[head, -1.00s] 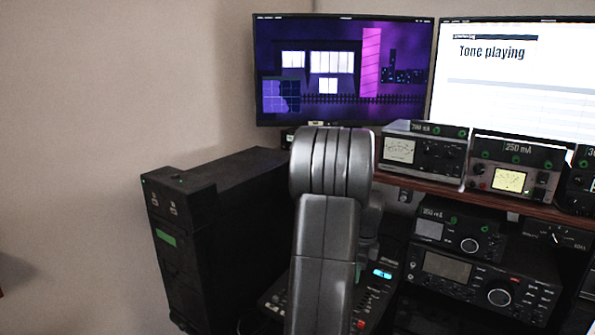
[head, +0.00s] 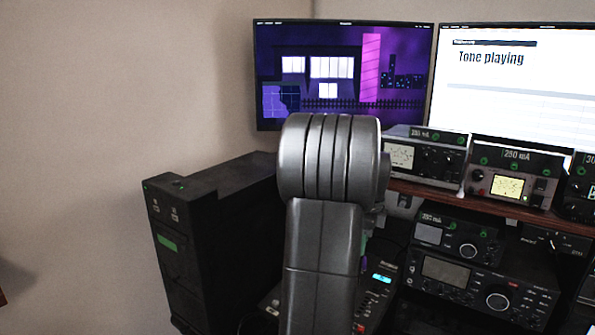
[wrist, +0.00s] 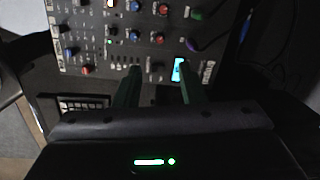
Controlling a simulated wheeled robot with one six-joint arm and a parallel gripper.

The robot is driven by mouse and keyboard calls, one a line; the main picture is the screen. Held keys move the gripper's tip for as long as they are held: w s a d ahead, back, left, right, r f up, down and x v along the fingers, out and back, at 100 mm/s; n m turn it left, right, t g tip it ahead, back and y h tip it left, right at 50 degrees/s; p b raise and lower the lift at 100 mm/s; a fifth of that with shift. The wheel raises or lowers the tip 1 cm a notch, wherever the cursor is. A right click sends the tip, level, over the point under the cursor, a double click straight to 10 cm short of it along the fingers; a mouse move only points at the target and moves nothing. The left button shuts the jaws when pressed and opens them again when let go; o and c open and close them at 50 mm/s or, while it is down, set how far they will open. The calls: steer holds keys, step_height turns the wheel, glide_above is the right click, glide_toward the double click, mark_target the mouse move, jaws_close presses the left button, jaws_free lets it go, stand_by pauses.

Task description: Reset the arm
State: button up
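My arm (head: 325,220) rises in the middle of the head view, its grey links hiding my gripper and part of the desk. In the wrist view my gripper (wrist: 158,70) shows two dark green fingers, spread apart with nothing between them. Past the fingertips lies a mixer panel (wrist: 118,22) with coloured knobs, small sliders and a lit cyan display. The mixer also shows in the head view, partly behind my arm (head: 382,280). I cannot tell the exact gap between the fingertips and the panel.
A black tower case (head: 215,220) stands left of my arm. Radios (head: 475,270) sit to the right, below a wooden shelf (head: 450,199) carrying meter units (head: 510,185). Two monitors stand behind; the right one (head: 510,85) reads "Tone playing". A bare wall is at left.

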steer(key=f, duration=0.4)
steer(key=w+f+b, duration=0.1)
steer(key=f, duration=0.7)
steer(key=shift+w+a+f+b, duration=0.1)
steer(key=shift+w+a+b, duration=0.05)
steer(key=shift+b, duration=0.2)
steer(key=shift+w+f+n, duration=0.1)
steer(key=shift+n, duration=0.2)
steer(key=n+b, duration=0.2)
steer(key=n, duration=0.1)
steer(key=n+b, duration=0.3)
steer(key=n, duration=0.1)
steer(key=shift+n+g+b, duration=0.4)
step_height(320, 180, up, 13)
steer(key=p, duration=0.2)
steer(key=shift+s+n+p, duration=0.3)
steer(key=shift+p, duration=0.1)
steer(key=shift+s, duration=0.1)
